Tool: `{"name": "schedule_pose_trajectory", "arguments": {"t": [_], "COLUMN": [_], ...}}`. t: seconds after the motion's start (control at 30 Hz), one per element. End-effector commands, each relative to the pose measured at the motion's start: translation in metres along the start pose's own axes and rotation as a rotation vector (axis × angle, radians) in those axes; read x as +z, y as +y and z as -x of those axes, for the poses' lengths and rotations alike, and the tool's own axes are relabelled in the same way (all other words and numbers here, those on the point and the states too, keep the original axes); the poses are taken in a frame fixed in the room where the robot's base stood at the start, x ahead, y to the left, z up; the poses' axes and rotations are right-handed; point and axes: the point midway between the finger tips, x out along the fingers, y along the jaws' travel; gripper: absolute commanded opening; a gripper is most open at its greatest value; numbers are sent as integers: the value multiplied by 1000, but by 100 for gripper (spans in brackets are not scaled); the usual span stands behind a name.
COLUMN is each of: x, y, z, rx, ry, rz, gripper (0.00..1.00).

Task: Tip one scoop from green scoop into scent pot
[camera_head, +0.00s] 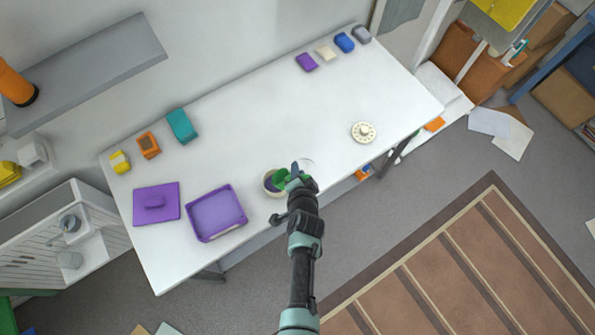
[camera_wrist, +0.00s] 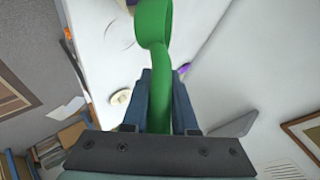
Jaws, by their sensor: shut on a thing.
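The green scoop (camera_head: 281,177) is in my gripper (camera_head: 295,178). In the wrist view its handle (camera_wrist: 160,92) stands between the two fingers, with its round cup (camera_wrist: 153,22) at the top edge; I cannot tell what is in the cup. In the head view the scoop is over or beside a cream bowl (camera_head: 268,190) with dark purple contents, partly hidden by the scoop and gripper. A round cream piece with a pierced or dotted top (camera_head: 363,132) sits farther right on the table. I cannot tell for sure which of these is the scent pot.
The white table (camera_head: 240,135) holds a purple tray (camera_head: 216,213) and a purple lidded-looking slab (camera_head: 156,203) at left. Teal (camera_head: 182,126), orange (camera_head: 148,145) and yellow (camera_head: 119,162) blocks line the back left; several small pieces stand back right. A pale round outline lies beside my gripper.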

Motion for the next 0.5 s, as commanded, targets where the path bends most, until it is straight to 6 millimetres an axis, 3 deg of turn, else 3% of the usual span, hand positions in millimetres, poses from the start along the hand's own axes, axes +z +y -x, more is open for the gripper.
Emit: {"name": "schedule_pose_trajectory", "arguments": {"t": [0.5], "x": [1], "y": [15], "z": [-12], "rx": [-97], "ry": [-45], "rz": [-62], "gripper": [0]}}
